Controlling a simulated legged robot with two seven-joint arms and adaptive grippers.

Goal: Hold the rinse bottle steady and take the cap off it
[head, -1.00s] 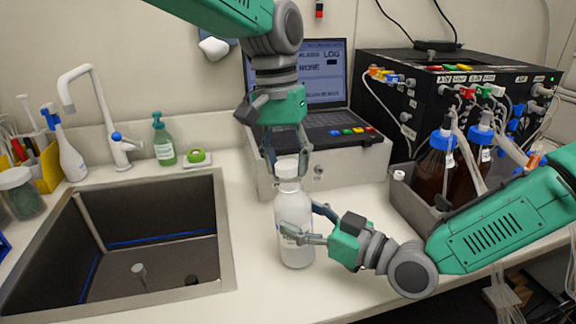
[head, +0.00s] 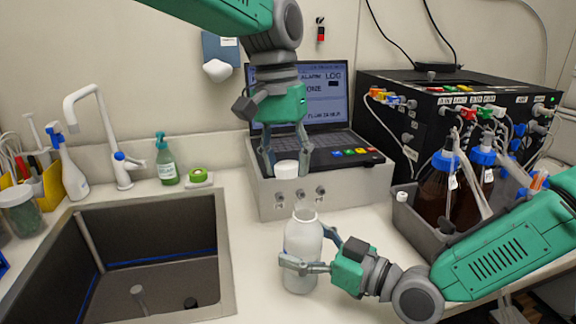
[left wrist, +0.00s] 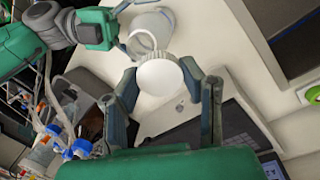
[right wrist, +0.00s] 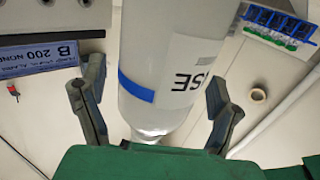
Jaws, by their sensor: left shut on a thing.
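The rinse bottle (head: 303,240) is white and stands upright on the counter, its open neck bare at the top. The white cap (head: 286,169) is apart from it, above and behind the neck in the head view. My left gripper (head: 284,163) is shut on the cap; the left wrist view shows the cap (left wrist: 160,76) between its fingers and the bottle beyond. My right gripper (head: 312,256) has its fingers either side of the bottle's body. In the right wrist view a narrow gap shows beside the left finger, so firm contact is unclear.
A sink (head: 150,250) lies to the left, with a faucet (head: 105,140) and a green soap bottle (head: 166,160) behind. A laptop on a grey box (head: 345,190) stands behind the bottle. A grey tray (head: 407,212) with brown bottles is at right.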

